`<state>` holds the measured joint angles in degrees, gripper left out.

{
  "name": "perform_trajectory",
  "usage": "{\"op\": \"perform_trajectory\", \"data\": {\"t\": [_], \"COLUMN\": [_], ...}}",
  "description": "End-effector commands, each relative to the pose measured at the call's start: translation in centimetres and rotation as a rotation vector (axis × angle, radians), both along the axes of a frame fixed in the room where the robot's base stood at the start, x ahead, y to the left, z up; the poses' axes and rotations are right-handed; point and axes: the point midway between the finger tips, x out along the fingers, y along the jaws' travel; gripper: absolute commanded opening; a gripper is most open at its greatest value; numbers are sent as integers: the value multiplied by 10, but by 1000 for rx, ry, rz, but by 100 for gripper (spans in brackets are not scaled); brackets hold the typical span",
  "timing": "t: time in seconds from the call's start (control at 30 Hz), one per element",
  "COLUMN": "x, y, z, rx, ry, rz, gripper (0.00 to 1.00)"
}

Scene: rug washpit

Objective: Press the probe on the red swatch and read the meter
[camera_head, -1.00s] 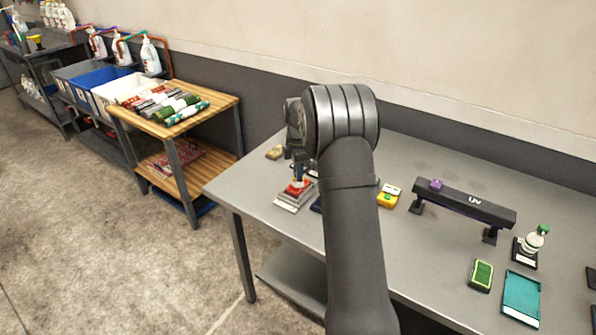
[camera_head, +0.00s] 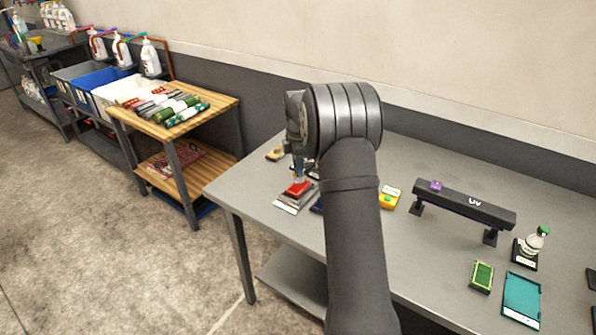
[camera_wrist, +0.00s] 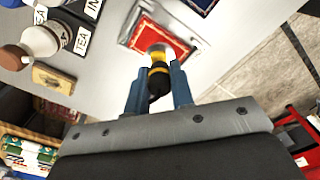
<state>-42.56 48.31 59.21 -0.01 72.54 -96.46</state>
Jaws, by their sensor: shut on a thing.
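The red swatch (camera_head: 299,188) lies on a grey stacked pad with a white label near the left end of the metal table. It also shows in the wrist view (camera_wrist: 166,36) as a red patch with a pale border. My gripper (camera_wrist: 159,70) is shut on the probe (camera_wrist: 159,80), a black and yellow cylinder with a pale metal tip. The tip appears in front of the red swatch; I cannot tell whether it touches. A yellow device (camera_head: 390,199) with a green spot, possibly the meter, sits right of my arm. Its reading is too small to make out.
A black UV lamp bar (camera_head: 465,203) stands on two feet to the right. A tan block (camera_wrist: 52,78) and bottles show in the wrist view.

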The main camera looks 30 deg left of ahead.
Motion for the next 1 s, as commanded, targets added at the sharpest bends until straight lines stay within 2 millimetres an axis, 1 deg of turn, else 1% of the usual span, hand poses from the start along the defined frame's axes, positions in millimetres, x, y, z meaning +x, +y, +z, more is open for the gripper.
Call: {"op": "perform_trajectory", "data": {"t": [0.1,0.5,0.63,1.0], "x": [0,0,0,0], "y": [0,0,0,0], "z": [11,41,44,44], "rx": [3,2,2,2], "ry": [-3,-2,-2,-1], "rz": [0,0,0,0], "gripper": [0,0,0,0]}}
